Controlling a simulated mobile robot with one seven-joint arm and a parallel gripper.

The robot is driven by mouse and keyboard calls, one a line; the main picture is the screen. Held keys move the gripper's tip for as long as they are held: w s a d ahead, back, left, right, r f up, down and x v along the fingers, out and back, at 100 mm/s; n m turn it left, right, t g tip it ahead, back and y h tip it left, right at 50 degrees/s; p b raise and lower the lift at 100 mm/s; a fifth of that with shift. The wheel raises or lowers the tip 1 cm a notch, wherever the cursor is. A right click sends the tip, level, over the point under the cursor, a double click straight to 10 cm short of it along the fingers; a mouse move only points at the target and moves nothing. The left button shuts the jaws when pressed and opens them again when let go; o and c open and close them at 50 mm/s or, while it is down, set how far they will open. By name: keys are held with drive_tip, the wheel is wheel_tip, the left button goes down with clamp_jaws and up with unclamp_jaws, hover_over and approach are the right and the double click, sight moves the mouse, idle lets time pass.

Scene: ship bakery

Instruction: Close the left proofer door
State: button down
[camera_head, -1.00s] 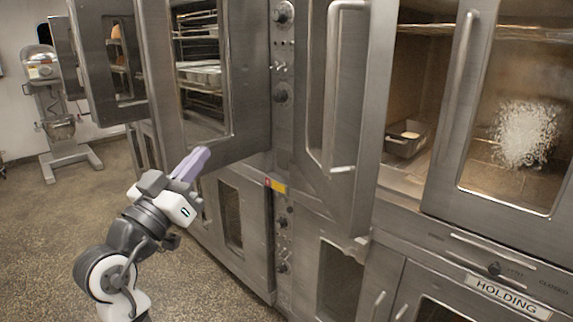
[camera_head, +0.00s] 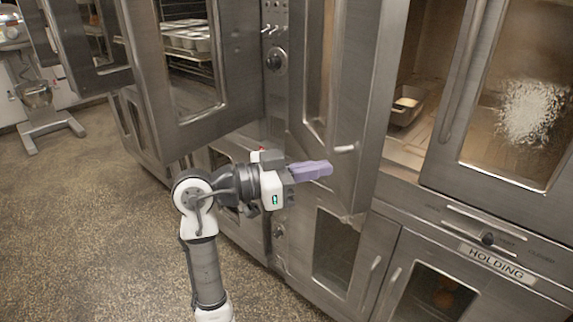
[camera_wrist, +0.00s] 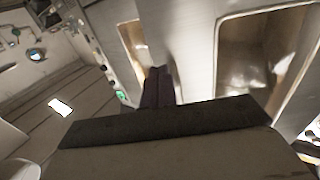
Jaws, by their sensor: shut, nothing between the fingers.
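The left door (camera_head: 368,110) of the right-hand cabinet, whose lower panel reads HOLDING, is a steel door with a window and a bar handle. It stands swung open toward me, showing the lit interior (camera_head: 418,130). I take this as the left proofer door. My gripper (camera_head: 326,168), with lilac fingers, is shut and empty. It points right, in front of the door's lower part in the head view; I cannot tell whether it touches. In the wrist view the dark fingers (camera_wrist: 157,88) point at steel panels with windows.
The cabinet's right door (camera_head: 500,110) has a white splotch on its glass. A pan (camera_head: 405,108) sits inside the cabinet. Another open oven door (camera_head: 185,80) stands left, with racks behind it. A mixer (camera_head: 38,100) stands far left. The speckled floor at left is clear.

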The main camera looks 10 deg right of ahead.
sight(354, 163)
drive_tip(key=d, duration=0.1)
drive_tip(key=d+p, duration=0.1)
drive_tip(key=d, duration=0.2)
drive_tip(key=shift+w, duration=0.25)
drive_tip(key=shift+w+d, duration=0.1)
drive_tip(key=shift+d, duration=0.2)
drive_tip(key=shift+d, duration=0.1)
drive_tip(key=shift+d, duration=0.25)
drive_tip(key=w+d+n+t+y+p, duration=0.1)
drive_tip(key=w+d+n+t, duration=0.1)
drive_tip(key=d, duration=0.7)
drive_tip(key=w+d+n+t+y+p, duration=0.1)
drive_tip(key=w+d+n+t, duration=0.2)
drive_tip(key=d, duration=0.7)
drive_tip(key=w+t, duration=0.1)
drive_tip(key=t, duration=0.1)
drive_tip(key=shift+w+d+r+t+y, duration=0.2)
drive_tip(key=shift+w+r+t+y, duration=0.1)
drive_tip(key=shift+t, duration=0.1)
drive_tip(key=shift+r, duration=0.1)
drive_tip(key=shift+s, duration=0.1)
